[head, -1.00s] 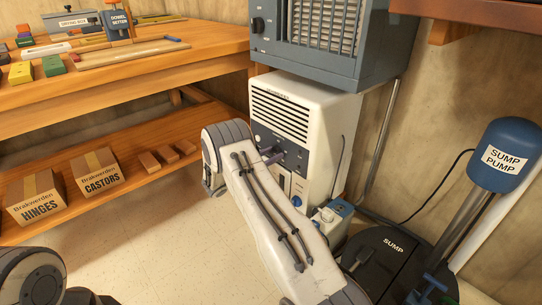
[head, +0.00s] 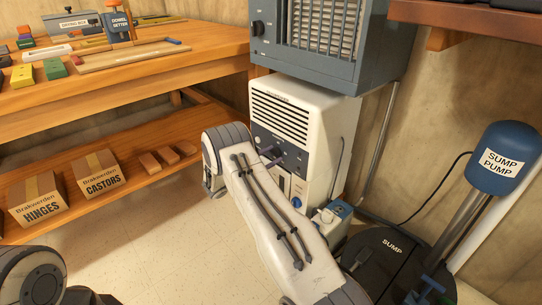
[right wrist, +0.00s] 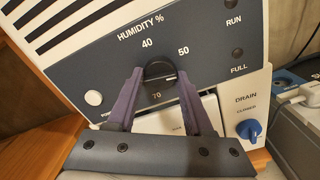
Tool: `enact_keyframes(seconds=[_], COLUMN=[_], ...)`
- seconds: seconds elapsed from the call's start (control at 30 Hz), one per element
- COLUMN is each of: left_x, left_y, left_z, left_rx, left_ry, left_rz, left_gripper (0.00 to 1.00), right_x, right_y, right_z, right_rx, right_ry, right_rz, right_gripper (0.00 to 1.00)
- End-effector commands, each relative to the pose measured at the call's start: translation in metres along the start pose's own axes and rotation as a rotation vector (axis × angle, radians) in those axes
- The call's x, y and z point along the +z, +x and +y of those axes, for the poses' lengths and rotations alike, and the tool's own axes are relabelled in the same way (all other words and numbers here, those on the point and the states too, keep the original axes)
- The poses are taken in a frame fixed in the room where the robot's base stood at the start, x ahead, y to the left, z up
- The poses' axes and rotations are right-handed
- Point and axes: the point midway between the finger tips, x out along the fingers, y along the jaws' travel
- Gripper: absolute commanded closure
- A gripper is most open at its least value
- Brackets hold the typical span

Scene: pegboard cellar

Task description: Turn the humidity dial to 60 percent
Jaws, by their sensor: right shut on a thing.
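The white dehumidifier (head: 340,110) with a dark control panel stands on the floor against the wall. In the right wrist view its black humidity dial (right wrist: 159,71) sits between the two purple fingers of my right gripper (right wrist: 160,77), which is shut on it. The dial's white mark points right and slightly down, toward the finger at the right. The labels 40, 50 and 70 show; the spot between 50 and 70 is covered by that finger. In the head view my right forearm reaches the panel and the dial cannot be made out. My left gripper is not in view.
A blue drain knob (right wrist: 248,130) marked closed is right of the dial. A blue-grey louvred unit (head: 375,45) is directly above the dehumidifier. The sump pump (head: 503,157) stands at the right. A wooden bench (head: 190,60) with boxes on its lower shelf is at the left.

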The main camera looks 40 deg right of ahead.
Motion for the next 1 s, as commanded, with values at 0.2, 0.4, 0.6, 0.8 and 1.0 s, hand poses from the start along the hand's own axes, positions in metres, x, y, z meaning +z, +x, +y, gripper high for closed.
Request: enact_keyframes(seconds=[0.2,0.4,0.6,0.8,1.0], left_x=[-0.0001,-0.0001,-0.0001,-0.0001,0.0], left_y=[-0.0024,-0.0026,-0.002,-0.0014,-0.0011], left_z=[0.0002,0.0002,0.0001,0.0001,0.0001], left_rx=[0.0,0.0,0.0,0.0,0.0], left_ry=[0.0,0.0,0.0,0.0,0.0], left_rz=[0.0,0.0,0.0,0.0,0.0], left_gripper=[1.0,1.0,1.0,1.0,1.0], right_x=[-0.001,-0.0013,-0.0014,-0.0013,-0.0013], right_y=[-0.0012,-0.0013,-0.0014,-0.0019,-0.0022], right_z=[-0.0003,-0.0001,0.0001,0.0003,0.0004], right_rx=[-0.001,-0.001,-0.001,-0.001,-0.001], right_ry=[0.202,0.384,0.537,0.644,0.704], right_rz=[0.002,0.002,0.003,0.003,0.003], right_gripper=[1.0,1.0,1.0,1.0,1.0])
